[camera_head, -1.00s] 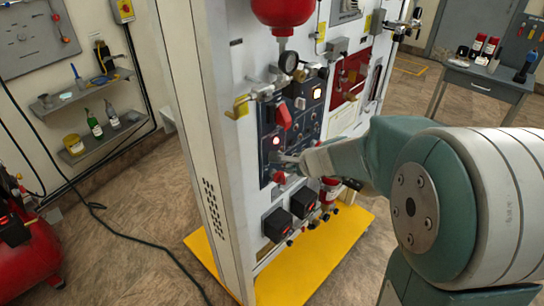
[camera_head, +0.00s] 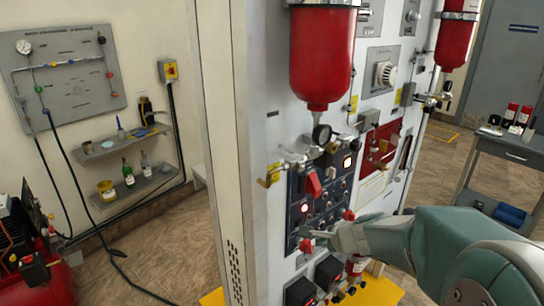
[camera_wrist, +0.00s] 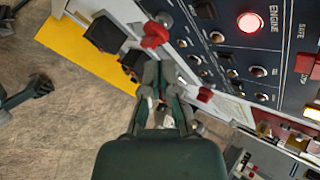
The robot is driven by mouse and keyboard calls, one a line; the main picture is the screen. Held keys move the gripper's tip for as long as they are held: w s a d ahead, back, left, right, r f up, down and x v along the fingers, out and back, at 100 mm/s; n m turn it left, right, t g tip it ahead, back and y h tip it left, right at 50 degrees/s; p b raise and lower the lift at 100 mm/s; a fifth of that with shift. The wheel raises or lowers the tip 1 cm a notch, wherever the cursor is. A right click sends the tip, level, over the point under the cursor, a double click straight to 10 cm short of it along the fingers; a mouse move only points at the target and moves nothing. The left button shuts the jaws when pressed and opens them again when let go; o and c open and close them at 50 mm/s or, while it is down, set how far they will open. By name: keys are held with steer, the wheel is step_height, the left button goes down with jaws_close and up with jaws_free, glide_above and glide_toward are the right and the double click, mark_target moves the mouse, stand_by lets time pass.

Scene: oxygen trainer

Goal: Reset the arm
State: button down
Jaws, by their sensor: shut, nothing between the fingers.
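My gripper (camera_head: 312,234) is shut and empty. My arm reaches in from the right, and the fingertips are in front of the lower part of the dark control panel (camera_head: 297,208) on the trainer cabinet. In the wrist view the closed fingers (camera_wrist: 162,82) point up the picture, beside a red knob (camera_wrist: 154,36) and the dark panel (camera_wrist: 245,55) with a lit red ENGINE lamp (camera_wrist: 250,22). I cannot tell whether the fingertips touch anything. A red switch cover (camera_head: 314,184) shows on the panel in the head view.
Black boxes (camera_head: 300,291) stick out below the panel. A red cylinder (camera_head: 321,60) hangs above it, with a gauge (camera_head: 321,135) and pipework under it. A yellow base (camera_head: 385,290) lies under the cabinet. A grey table (camera_head: 505,155) stands at the right.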

steer(key=s+a+r+n+g, duration=0.1)
steer(key=s+a+r+n, duration=0.15)
steer(key=s+n, duration=0.35)
steer(key=s+a+r+n+g, duration=0.1)
steer(key=s+a+r+n, duration=0.1)
steer(key=s+r+n, duration=0.4)
steer(key=s+d+n+h, duration=0.3)
steer(key=s+n, duration=0.3)
steer(key=s, duration=0.7)
steer(key=shift+d+f+g+h, duration=0.3)
steer(key=shift+d+h, duration=0.1)
steer(key=shift+d, duration=0.1)
